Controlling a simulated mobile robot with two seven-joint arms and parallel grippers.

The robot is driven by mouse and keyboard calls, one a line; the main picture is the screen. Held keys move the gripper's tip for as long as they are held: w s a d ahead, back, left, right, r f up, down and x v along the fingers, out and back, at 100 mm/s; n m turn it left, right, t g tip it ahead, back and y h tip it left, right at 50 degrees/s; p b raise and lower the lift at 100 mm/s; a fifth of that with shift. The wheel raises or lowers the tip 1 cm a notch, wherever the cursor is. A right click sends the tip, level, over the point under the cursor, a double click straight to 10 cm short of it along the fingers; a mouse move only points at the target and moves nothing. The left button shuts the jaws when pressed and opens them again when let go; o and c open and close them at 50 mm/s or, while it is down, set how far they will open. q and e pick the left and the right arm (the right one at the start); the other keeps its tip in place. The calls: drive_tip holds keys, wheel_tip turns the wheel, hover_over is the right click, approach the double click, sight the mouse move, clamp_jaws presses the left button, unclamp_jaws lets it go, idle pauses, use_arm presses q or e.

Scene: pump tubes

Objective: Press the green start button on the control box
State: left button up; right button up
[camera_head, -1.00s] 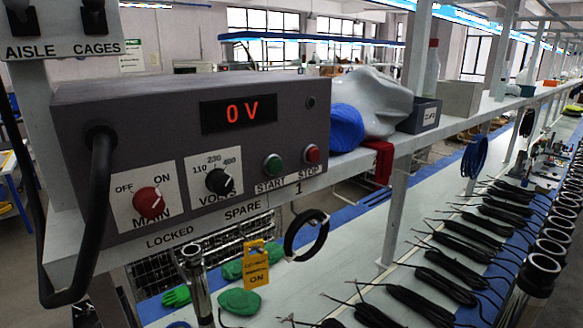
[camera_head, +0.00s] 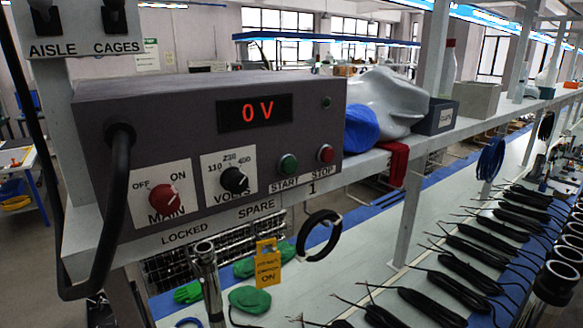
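The grey control box (camera_head: 190,130) sits on the shelf at the left of the head view. Its display (camera_head: 254,112) reads 0 V in red. The green start button (camera_head: 288,164) is on the lower right of its front panel, above the START label. The red stop button (camera_head: 325,153) is to its right. The red MAIN knob (camera_head: 164,198) and the black VOLTS knob (camera_head: 234,180) are to its left. Nothing covers the start button. Neither of my grippers shows in the head view.
A black cable (camera_head: 112,200) hangs from the box's left. A blue item (camera_head: 361,128) and red cloth (camera_head: 395,160) lie right of the box. Below the shelf are a yellow tag (camera_head: 267,264), a black ring (camera_head: 318,236) and green gloves (camera_head: 249,299). Several black cable bundles (camera_head: 430,304) lie on the bench.

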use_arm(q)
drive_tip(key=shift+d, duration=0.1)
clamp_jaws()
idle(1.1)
